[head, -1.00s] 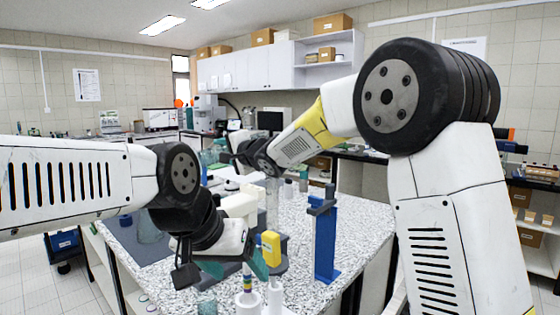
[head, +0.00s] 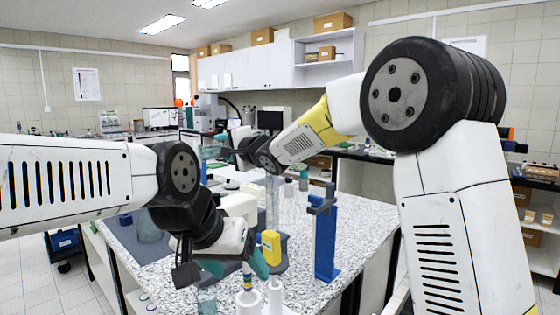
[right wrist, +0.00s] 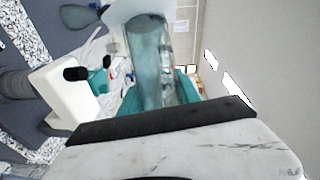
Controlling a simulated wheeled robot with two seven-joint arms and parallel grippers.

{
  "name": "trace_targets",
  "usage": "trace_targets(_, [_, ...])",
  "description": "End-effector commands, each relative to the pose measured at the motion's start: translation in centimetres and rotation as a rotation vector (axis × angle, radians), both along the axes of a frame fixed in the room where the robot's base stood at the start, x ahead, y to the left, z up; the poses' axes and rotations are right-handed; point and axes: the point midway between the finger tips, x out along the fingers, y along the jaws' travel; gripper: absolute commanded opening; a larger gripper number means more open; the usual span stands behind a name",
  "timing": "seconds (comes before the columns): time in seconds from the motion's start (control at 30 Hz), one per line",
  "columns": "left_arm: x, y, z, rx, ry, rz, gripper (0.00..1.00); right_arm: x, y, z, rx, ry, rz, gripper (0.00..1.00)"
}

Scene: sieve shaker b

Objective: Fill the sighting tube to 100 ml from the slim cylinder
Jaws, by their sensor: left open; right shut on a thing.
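My right gripper (right wrist: 148,88) is shut on a clear cylinder (right wrist: 152,62) with bluish liquid, seen close up between its teal fingers in the right wrist view. I take it for the slim cylinder; its graduations cannot be read. In the head view that hand is far back, largely hidden behind its own wrist. A tall clear tube (head: 273,203) stands on the speckled bench below my right wrist. It may be the sighting tube; its level cannot be read. My left gripper (head: 236,267) is open, with teal fingers pointing down over the near bench, left of the yellow block.
A blue stand (head: 325,242) rises at the bench's right side. A yellow block (head: 271,248) stands near the middle. The speckled bench (head: 362,235) is clear right of the blue stand.

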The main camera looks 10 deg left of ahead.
Motion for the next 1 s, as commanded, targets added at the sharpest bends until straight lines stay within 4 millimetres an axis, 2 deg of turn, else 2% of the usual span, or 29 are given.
trace_targets(1.0, [0.00, 0.00, 0.00, 0.000, 0.000, 0.000, 0.71, 0.02, -0.05, 0.56, 0.031, 0.013, -0.001, 0.00])
